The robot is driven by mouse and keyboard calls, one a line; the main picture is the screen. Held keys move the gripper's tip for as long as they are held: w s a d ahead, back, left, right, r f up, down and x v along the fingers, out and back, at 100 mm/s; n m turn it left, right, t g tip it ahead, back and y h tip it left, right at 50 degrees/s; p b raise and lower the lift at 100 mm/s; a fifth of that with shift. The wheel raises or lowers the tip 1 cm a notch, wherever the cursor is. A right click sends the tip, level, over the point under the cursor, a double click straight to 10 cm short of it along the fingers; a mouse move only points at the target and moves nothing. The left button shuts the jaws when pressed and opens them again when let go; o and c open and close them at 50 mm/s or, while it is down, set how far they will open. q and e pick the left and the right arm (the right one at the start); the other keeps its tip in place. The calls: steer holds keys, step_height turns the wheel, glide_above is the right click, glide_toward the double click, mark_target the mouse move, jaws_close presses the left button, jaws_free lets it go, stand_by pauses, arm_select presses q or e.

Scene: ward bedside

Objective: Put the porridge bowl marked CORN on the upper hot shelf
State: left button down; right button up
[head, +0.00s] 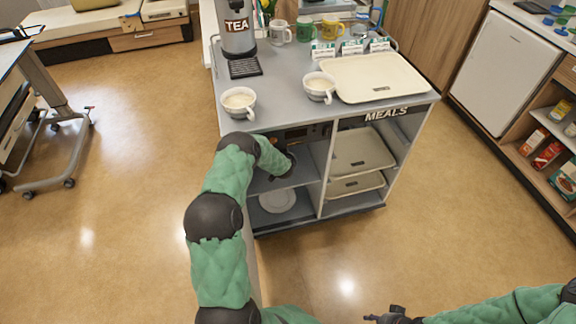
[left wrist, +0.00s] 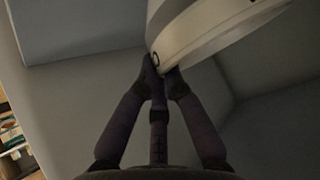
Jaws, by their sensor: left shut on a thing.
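My left gripper (head: 284,168) reaches into the upper left compartment of the meals cart, over its shelf (head: 312,166). In the left wrist view its fingers (left wrist: 162,72) are shut on the edge of a white round bowl (left wrist: 205,32) with a darker band. The bowl's marking is not readable, and in the head view I cannot make the bowl out behind my arm. Two white handled bowls of pale porridge, a left one (head: 238,101) and a right one (head: 319,86), stand on the cart top. My right gripper (head: 392,317) is at the bottom edge, away from the cart.
A TEA dispenser (head: 237,28), a beige tray (head: 375,79), small cartons (head: 352,47) and mugs crowd the cart top. Trays (head: 360,152) fill the right bay. A white plate (head: 277,201) lies on the lower left shelf. The floor in front is clear.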

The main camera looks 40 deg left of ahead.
arm_select(q)
step_height(320, 180, down, 3)
steer(key=shift+f+b, duration=0.2)
steer(key=shift+b, duration=0.45)
steer(key=shift+w+a+f, duration=0.15)
steer(key=shift+f, duration=0.1)
steer(key=c, duration=1.4)
jaws_free()
